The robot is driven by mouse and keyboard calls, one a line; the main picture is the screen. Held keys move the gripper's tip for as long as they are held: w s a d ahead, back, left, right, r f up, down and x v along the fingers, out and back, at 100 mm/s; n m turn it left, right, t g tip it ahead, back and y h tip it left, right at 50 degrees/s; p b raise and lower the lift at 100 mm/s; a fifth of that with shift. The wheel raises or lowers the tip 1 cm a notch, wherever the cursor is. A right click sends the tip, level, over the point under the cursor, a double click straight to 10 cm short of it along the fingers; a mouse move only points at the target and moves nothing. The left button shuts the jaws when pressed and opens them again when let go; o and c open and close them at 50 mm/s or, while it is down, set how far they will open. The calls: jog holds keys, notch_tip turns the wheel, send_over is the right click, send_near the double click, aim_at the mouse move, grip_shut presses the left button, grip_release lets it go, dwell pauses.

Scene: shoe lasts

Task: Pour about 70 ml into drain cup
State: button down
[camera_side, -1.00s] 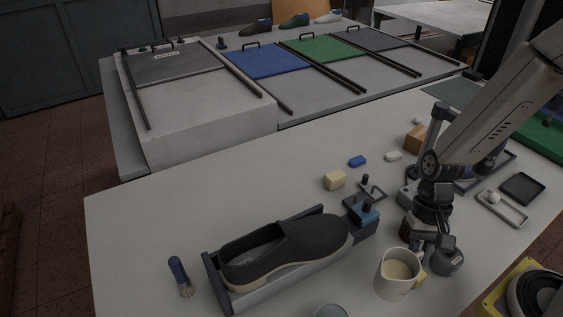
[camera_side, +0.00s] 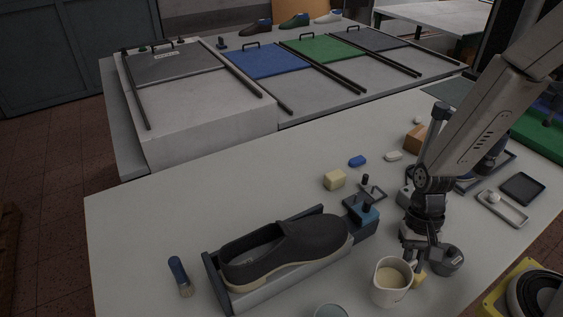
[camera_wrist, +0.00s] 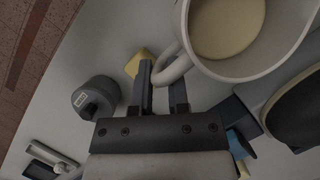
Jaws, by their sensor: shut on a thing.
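A white jug (camera_side: 391,291) with cream-coloured liquid inside is near the front edge of the table in the side view. It looks about upright; I cannot tell whether its base touches the table. It also fills the upper right of the wrist view (camera_wrist: 290,62), with its handle towards my fingers. My gripper (camera_side: 417,262) is shut on the jug's handle; its fingers (camera_wrist: 163,85) flank the handle in the wrist view. A grey-green cup (camera_side: 330,311), likely the drain cup, is left of the jug, mostly cut off by the bottom edge, so its inside is hidden.
A dark shoe (camera_side: 290,247) sits in a long holder left of the jug. A lidded grey container (camera_side: 447,260) stands right of my gripper. A blue-handled brush (camera_side: 180,275) lies far left. The table's back left is clear.

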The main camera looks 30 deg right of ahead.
aim_at(406, 264)
jog(key=shift+a+r+h, duration=0.15)
jog(key=shift+a+h, duration=0.4)
jog(key=shift+h, duration=0.15)
jog(key=shift+a+r+m+h, duration=0.3)
jog(key=shift+a+r+h, duration=0.7)
jog(key=shift+r+h, duration=0.15)
jog(key=shift+a+r+m+h, duration=0.3)
jog(key=shift+a+r+h, duration=1.15)
jog(key=shift+a, duration=0.15)
jog(key=shift+a+r+h+p, duration=0.7)
jog(key=shift+r+h, duration=0.2)
jog(key=shift+h, duration=0.1)
jog(key=shift+w+a+r+m+p, duration=0.1)
jog(key=shift+a+r+m+p, duration=0.15)
jog(key=shift+p, duration=0.3)
jog(key=shift+a+r+m+g+h+p, duration=0.2)
jog(key=shift+a+r+h+p, duration=0.35)
jog(key=shift+h, duration=0.3)
jog(key=shift+a+r+m+g+h+p, duration=0.15)
jog(key=shift+a+r+h+p, duration=0.35)
jog(key=shift+h, duration=0.35)
jog(key=shift+d+f+y, duration=0.9)
jog(key=shift+d+y, duration=0.05)
jog(key=shift+y, duration=0.25)
